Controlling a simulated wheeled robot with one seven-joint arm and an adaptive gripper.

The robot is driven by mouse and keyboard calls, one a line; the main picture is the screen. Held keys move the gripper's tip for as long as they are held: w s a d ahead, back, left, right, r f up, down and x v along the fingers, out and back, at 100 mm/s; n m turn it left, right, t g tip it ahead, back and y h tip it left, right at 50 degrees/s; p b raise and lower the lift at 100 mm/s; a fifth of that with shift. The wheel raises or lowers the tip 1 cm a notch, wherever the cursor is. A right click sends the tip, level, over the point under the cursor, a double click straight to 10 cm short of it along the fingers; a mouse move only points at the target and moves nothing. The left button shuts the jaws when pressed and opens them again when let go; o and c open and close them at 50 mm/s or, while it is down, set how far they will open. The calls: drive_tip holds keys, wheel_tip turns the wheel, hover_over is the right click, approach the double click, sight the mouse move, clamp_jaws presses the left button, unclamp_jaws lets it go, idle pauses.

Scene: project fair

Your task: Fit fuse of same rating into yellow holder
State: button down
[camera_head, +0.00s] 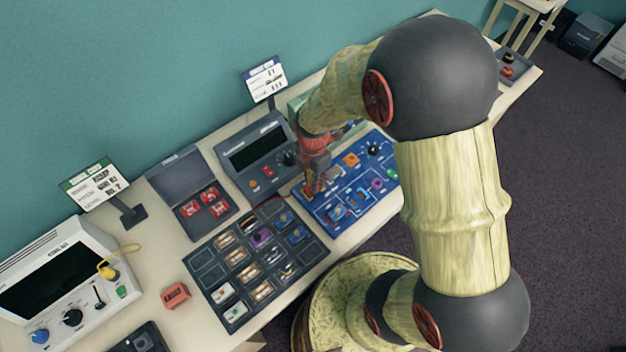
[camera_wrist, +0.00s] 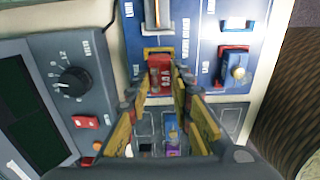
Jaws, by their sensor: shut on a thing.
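My gripper (camera_wrist: 163,90) is shut on a red fuse (camera_wrist: 160,73) with pale marks too small to read surely. Its fingertips lie on either side of the fuse. Just beyond the fuse is the yellow holder (camera_wrist: 157,50) on the blue panel (camera_wrist: 193,58). The fuse overlaps the holder in the wrist view, and I cannot tell whether it is seated or only above it. In the head view my gripper (camera_head: 314,188) is over the left part of the blue panel (camera_head: 345,222); the fuse and yellow holder are largely hidden there.
A dark tray (camera_head: 220,253) of several parts lies left of the panel. Red pieces (camera_head: 205,200) sit in an open grey case (camera_head: 170,192). A grey meter (camera_head: 272,182) stands close behind my gripper. A red block (camera_head: 175,295) lies on bare table.

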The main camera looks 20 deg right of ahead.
drive_tip(key=shift+f+b, duration=0.45)
drive_tip(key=shift+f, duration=0.25)
idle(0.7)
drive_tip(key=c, duration=1.5)
unclamp_jaws()
drive_tip(key=shift+o, duration=1.2)
drive_tip(key=shift+o, duration=1.3)
drive_tip(key=shift+r+p, duration=3)
drive_tip(key=shift+r, duration=1.05)
